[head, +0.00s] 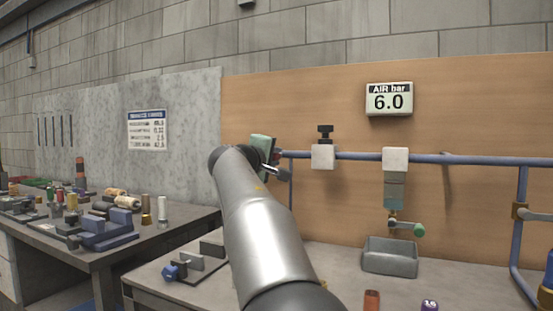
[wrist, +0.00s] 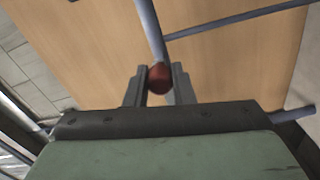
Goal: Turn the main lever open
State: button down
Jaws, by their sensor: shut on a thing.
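My gripper (wrist: 158,72) is shut on a dark red ball knob (wrist: 158,79), which sits between its two fingers in the wrist view. I take the knob for the end of the main lever; the lever's arm is not clearly visible behind it. In the head view my gripper (head: 273,158) is at the left end of the blue pipe (head: 352,157), in front of the wooden board. My own arm hides the knob there. The lever's angle cannot be told.
A gauge (head: 389,99) on the board reads AIR bar 6.0. Right of my gripper are a black-topped pipe fitting (head: 323,155) and a hanging unit with a green knob (head: 419,230) above a grey bin (head: 390,258). A cluttered bench (head: 150,240) stands left.

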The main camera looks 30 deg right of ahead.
jog(key=shift+f, duration=0.1)
jog(key=c, duration=1.2)
grip_release()
jog(key=shift+c, duration=0.2)
jog(key=v, duration=1.7)
jog(key=shift+s+a+b, duration=0.2)
jog(key=shift+b, duration=0.1)
jog(key=shift+p, duration=0.3)
